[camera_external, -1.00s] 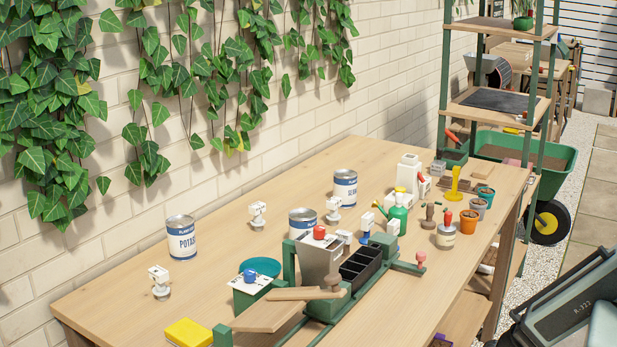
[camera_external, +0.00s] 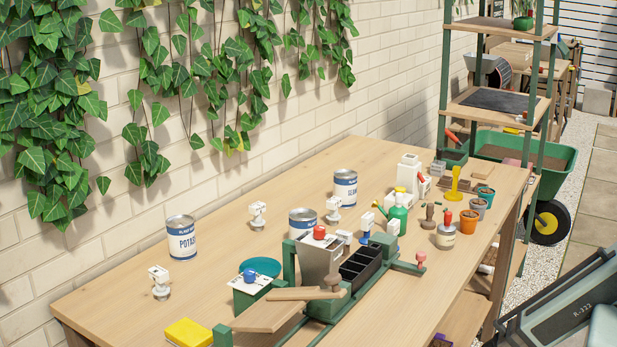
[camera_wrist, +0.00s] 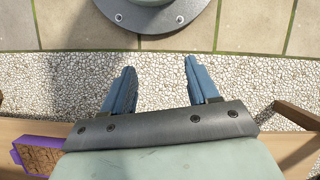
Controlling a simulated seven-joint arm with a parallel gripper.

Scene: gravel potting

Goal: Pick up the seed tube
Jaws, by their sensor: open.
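My gripper (camera_wrist: 161,78) shows in the wrist view with its two blue fingers spread wide and nothing between them. It points down over pale gravel beyond a wooden edge. The external view shows part of my arm at the lower right, but not the fingertips. I cannot pick out the seed tube for certain. Small clear pieces with white tags stand on the workbench (camera_external: 130,300) in the external view: one at the left (camera_external: 160,290), one farther back (camera_external: 257,222) and one beside the cans (camera_external: 333,216). None is near my gripper.
A green-framed rig with a metal hopper (camera_external: 318,262) and black tray (camera_external: 362,268) stands mid-bench. Labelled cans (camera_external: 181,240), a yellow block (camera_external: 188,332), a green watering can (camera_external: 398,213) and terracotta pot (camera_external: 468,222) share the bench. A purple-edged brown item (camera_wrist: 40,155) lies at lower left.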

